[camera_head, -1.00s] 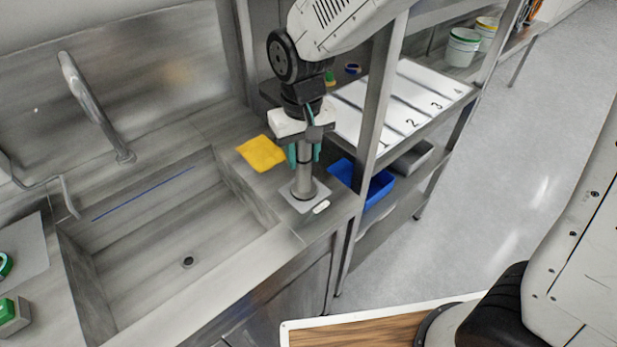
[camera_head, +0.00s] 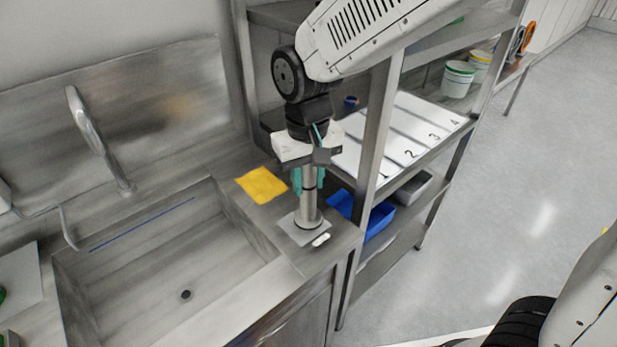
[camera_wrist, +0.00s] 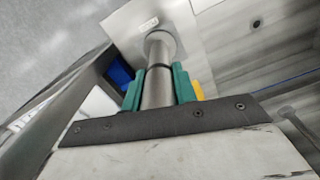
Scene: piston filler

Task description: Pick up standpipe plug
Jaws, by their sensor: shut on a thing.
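The standpipe plug is an upright grey metal tube (camera_head: 309,207) with a dark ring, above a square grey plate (camera_head: 289,229) on the counter right of the sink. My gripper (camera_head: 309,182) points down, with its teal fingers shut on both sides of the tube's upper part. In the wrist view the tube (camera_wrist: 156,88) runs between the teal fingers (camera_wrist: 158,84) toward its round lower end over the plate (camera_wrist: 127,28). I cannot tell whether the lower end touches the plate. The fingers and gripper body hide the tube's top.
The sink (camera_head: 175,265) with its tall tap (camera_head: 95,140) lies left. A yellow cloth (camera_head: 262,185) lies behind the plate. A shelf post (camera_head: 372,150) stands close to the right of my gripper, with a blue bin (camera_head: 380,217) beyond it. A small white tag (camera_head: 321,240) lies at the plate's front.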

